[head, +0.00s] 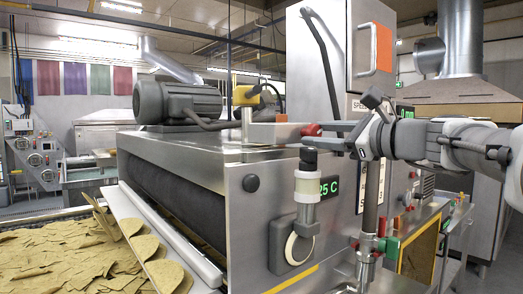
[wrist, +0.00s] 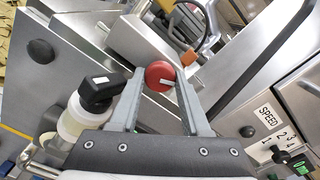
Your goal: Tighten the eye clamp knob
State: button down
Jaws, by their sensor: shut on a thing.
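The eye clamp knob is a round red knob (head: 311,130) on the end of a grey clamp block (head: 274,134) on top of the steel machine. The yellow sensor eye (head: 245,96) is beside the block, near a short post. My gripper (head: 320,129) reaches in from the right and is shut on the knob. In the wrist view the red knob (wrist: 160,70) sits between the fingertips of my gripper (wrist: 160,78), with a white mark on its face. The fingers partly hide the knob's sides, and its thread is not visible.
A black-handled valve with a white collar (head: 307,185) stands just below my gripper; it is close left of the fingers in the wrist view (wrist: 97,92). A temperature display (head: 329,187) is behind it. A tall steel cabinet (head: 305,60) rises behind. Chips (head: 65,255) lie at lower left.

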jog(key=n+b, duration=1)
jog(key=n, duration=0.2)
jog(key=shift+n, duration=0.4)
dwell(0.3)
jog(key=shift+c, duration=1.9)
grip_release()
jog(key=shift+s+d, duration=0.1)
